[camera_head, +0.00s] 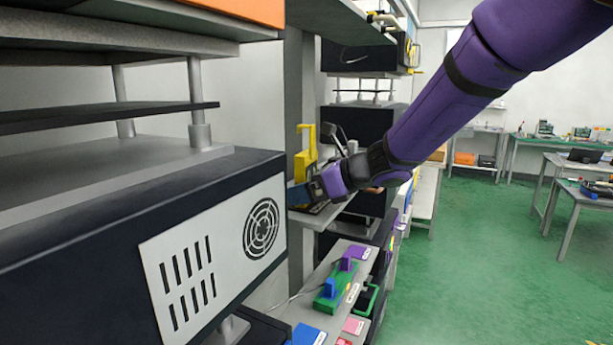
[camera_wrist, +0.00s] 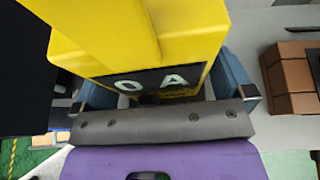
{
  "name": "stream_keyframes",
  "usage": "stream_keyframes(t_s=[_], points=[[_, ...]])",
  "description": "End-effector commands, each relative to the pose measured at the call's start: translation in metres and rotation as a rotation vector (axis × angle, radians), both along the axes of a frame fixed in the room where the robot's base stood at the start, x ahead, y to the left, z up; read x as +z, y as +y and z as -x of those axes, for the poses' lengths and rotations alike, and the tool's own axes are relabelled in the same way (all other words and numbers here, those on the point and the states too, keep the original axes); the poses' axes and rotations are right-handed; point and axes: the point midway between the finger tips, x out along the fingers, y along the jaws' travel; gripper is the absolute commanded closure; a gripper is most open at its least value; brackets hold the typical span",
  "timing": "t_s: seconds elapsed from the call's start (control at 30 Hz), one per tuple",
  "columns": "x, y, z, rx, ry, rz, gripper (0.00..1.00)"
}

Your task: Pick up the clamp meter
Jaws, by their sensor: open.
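The clamp meter (camera_head: 304,158) is a yellow upright thing on a grey shelf at the middle of the head view, with my gripper (camera_head: 308,193) at its lower part. In the wrist view the yellow clamp meter (camera_wrist: 130,35) fills the upper middle, with a dark panel marked in white letters. My gripper (camera_wrist: 165,86) is open, with one blue-grey finger on each side of the yellow body. Whether the fingers touch it is hard to tell. Its lower end is partly hidden by my gripper.
A brown block (camera_wrist: 292,75) lies just right of my gripper in the wrist view. A large dark cabinet (camera_head: 120,235) with a vented white panel stands left of the shelf. A lower shelf holds a green fixture (camera_head: 335,292) with coloured levers. Green floor (camera_head: 500,250) is open at right.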

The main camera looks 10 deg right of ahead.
Motion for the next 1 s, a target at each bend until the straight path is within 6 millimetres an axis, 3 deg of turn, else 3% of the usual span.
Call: stream_keyframes(t_s=[0.23, 0.47, 0.77, 1.0], points=[[-0.001, 0.002, -0.001, -0.001, 0.000, 0.000, 0.02], [-0.001, 0.001, -0.001, -0.001, 0.000, 0.000, 0.55], [0.001, 0.001, -0.001, -0.001, -0.002, 0.000, 0.55], [0.019, 0.001, -0.002, -0.002, -0.005, -0.001, 0.55]])
